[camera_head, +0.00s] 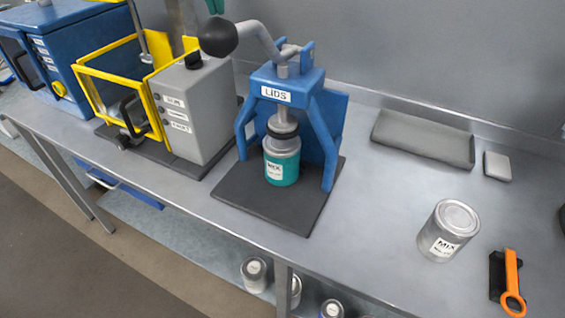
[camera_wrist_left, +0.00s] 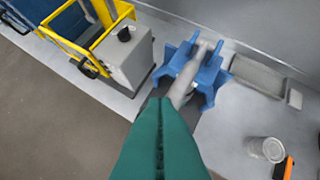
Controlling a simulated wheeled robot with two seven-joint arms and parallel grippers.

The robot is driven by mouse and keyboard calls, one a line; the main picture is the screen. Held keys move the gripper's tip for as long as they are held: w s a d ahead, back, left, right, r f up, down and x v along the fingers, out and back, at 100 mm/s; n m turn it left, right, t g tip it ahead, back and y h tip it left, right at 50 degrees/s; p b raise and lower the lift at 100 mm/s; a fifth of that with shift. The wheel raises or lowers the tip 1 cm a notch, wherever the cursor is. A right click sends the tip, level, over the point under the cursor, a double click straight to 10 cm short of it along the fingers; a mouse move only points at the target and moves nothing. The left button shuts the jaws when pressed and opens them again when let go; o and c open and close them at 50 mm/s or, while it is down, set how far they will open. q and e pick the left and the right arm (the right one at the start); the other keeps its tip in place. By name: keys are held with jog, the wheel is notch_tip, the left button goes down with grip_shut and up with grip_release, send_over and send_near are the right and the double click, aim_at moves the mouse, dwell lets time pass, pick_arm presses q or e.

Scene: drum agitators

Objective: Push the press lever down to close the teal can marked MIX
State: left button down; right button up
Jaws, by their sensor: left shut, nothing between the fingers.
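The teal can marked MIX (camera_head: 283,168) stands upright on the dark base plate (camera_head: 235,200) of the blue press (camera_head: 290,82), which is labelled LIDS. The press plunger (camera_head: 284,122) is directly above the can; I cannot tell whether it touches the lid. The grey press lever (camera_head: 262,36) reaches out to the left and ends in a black ball knob (camera_head: 219,38). My left gripper (camera_head: 215,5) shows only as a teal tip at the top edge, just above the knob in the picture. In the left wrist view its teal fingers (camera_wrist_left: 160,102) are shut and empty, and hide the knob.
A grey control box (camera_head: 195,105) and a yellow-framed guard (camera_head: 115,85) stand left of the press. The bench between press and silver can is clear.

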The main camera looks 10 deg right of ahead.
aim_at(211, 54)
pick_arm(q)
jog(key=shift+f, duration=0.2)
jog(key=shift+s+a+f+b, duration=0.15)
jog(key=shift+s+f+b, duration=0.05)
jog(key=shift+f+b, duration=0.25)
jog(key=shift+s+a+f+b, duration=0.1)
jog(key=shift+s+f+b, duration=0.05)
jog(key=shift+f+b, duration=0.2)
jog(key=shift+f, duration=0.1)
jog(key=shift+s+a+f+b, duration=0.1)
jog(key=shift+s+f+b, duration=0.05)
jog(key=shift+f+b, duration=0.3)
jog(key=shift+s+a+f+b, duration=0.1)
jog(key=shift+f+b, duration=0.15)
jog(key=shift+f, duration=0.35)
jog(key=shift+s+a+f+b, duration=0.1)
jog(key=shift+s+f+b, duration=0.05)
jog(key=shift+f+b, duration=0.7)
jog(key=shift+f, duration=0.25)
